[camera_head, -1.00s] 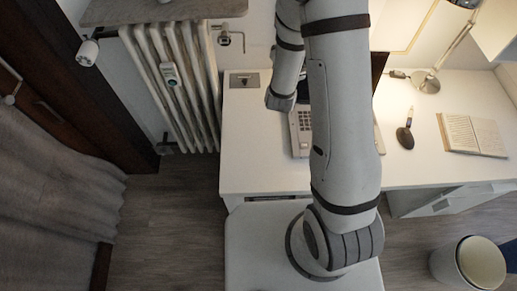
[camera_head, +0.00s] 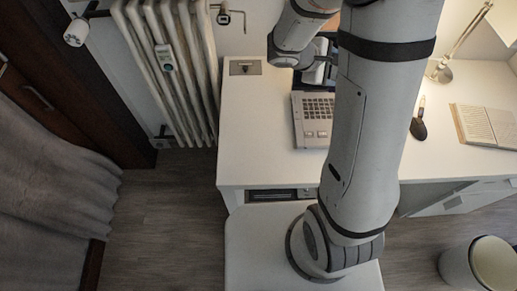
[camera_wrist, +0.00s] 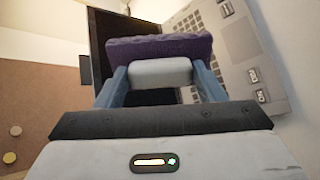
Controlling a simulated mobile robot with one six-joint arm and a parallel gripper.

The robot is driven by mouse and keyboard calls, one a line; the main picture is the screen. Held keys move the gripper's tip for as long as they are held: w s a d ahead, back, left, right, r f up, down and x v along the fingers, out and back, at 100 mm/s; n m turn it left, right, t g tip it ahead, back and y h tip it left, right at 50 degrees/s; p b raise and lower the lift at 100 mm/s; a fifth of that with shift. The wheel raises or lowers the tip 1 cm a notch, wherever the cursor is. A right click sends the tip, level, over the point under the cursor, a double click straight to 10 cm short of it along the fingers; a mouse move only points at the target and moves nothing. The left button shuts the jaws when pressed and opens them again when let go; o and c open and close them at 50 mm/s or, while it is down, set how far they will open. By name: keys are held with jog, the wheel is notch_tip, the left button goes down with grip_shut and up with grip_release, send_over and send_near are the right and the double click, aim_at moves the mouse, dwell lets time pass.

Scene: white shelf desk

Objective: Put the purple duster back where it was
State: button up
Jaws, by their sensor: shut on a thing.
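The purple duster (camera_wrist: 160,47) shows at the top middle of the wrist view, with a purple pad and a pale grey body (camera_wrist: 160,72). My gripper (camera_wrist: 160,85) is shut on the duster, its two blue-grey fingers on either side of the grey body. In the wrist view the duster is in front of a dark screen and the laptop. In the head view the gripper is largely hidden behind my arm, and I cannot make out the duster there.
An open laptop (camera_head: 312,132) stands on the white desk (camera_head: 258,150). A dark brush-like item (camera_head: 418,128), an open book (camera_head: 487,125) and a lamp (camera_head: 442,72) are at the right. A brown board with round pins (camera_wrist: 35,120) shows left in the wrist view.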

jog(key=s+a+f+m+g+y+b, duration=0.4)
jog(key=s+a+f+y+b, duration=0.15)
jog(key=f, duration=0.25)
jog(key=s+a+f+m+y+b, duration=0.1)
jog(key=a+f+m+y+b, duration=0.15)
jog(key=a, duration=0.55)
jog(key=s+a+f+m+y+b, duration=0.1)
jog(key=a+f+m+y+b, duration=0.15)
jog(key=a, duration=0.45)
jog(key=shift+n+h, duration=0.25)
jog(key=shift+n, duration=0.15)
jog(key=shift+w+a+f+b, duration=0.15)
jog(key=shift+f+b, duration=0.15)
jog(key=shift+f, duration=2.05)
jog(key=shift+w+a+f+b, duration=0.1)
jog(key=shift+f+b, duration=0.2)
jog(key=shift+f, duration=2.05)
jog(key=o, duration=1)
jog(key=shift+c, duration=0.2)
